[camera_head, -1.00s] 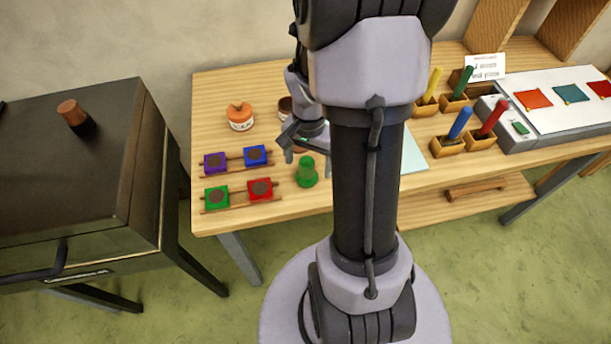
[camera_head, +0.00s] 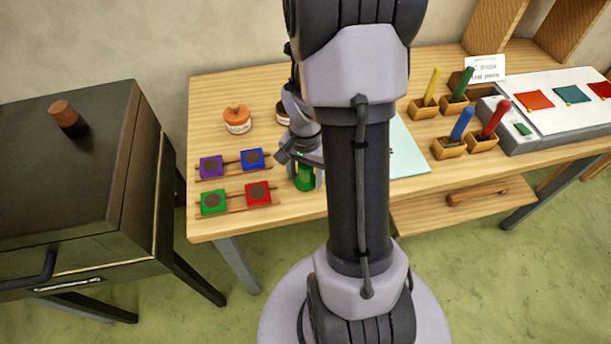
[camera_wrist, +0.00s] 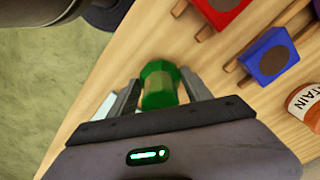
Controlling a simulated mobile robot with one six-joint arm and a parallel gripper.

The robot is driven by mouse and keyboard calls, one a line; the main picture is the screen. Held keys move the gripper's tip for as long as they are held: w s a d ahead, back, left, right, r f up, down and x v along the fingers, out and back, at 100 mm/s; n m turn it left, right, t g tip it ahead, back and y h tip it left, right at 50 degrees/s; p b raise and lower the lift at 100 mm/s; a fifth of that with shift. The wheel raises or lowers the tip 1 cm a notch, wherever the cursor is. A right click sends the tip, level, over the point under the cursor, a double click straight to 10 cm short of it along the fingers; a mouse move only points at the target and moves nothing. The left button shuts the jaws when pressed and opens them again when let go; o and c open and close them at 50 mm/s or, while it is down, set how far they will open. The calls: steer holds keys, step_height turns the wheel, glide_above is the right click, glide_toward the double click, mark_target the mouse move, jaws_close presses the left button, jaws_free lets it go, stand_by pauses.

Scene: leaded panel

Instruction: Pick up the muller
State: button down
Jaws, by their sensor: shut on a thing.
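The muller is a green, rounded piece (camera_head: 304,178) near the front edge of the wooden table, left of my arm's column. My gripper (camera_head: 306,172) is down over it, with its fingers on either side, and hides the muller's upper part. In the wrist view the green muller (camera_wrist: 159,86) sits between the two fingers of my gripper (camera_wrist: 155,92), which are shut on it. The muller appears to stand on the table; I cannot tell whether it is lifted.
Racks with green (camera_head: 213,201), red (camera_head: 257,194), purple (camera_head: 211,167) and blue (camera_head: 252,160) blocks lie just left of the muller. An orange-topped jar (camera_head: 237,120) stands behind. A pale sheet (camera_head: 408,152) and boxes with coloured sticks (camera_head: 447,148) are to the right.

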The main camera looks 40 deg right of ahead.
mark_target(305, 166)
steer(key=shift+r, duration=0.15)
step_height(305, 166, up, 3)
steer(key=shift+r+p, duration=0.2)
steer(key=shift+p, duration=0.8)
steer(key=s+d+r, duration=0.1)
steer(key=s, duration=1.5)
steer(key=shift+d+r, duration=0.15)
steer(key=shift+r, duration=0.05)
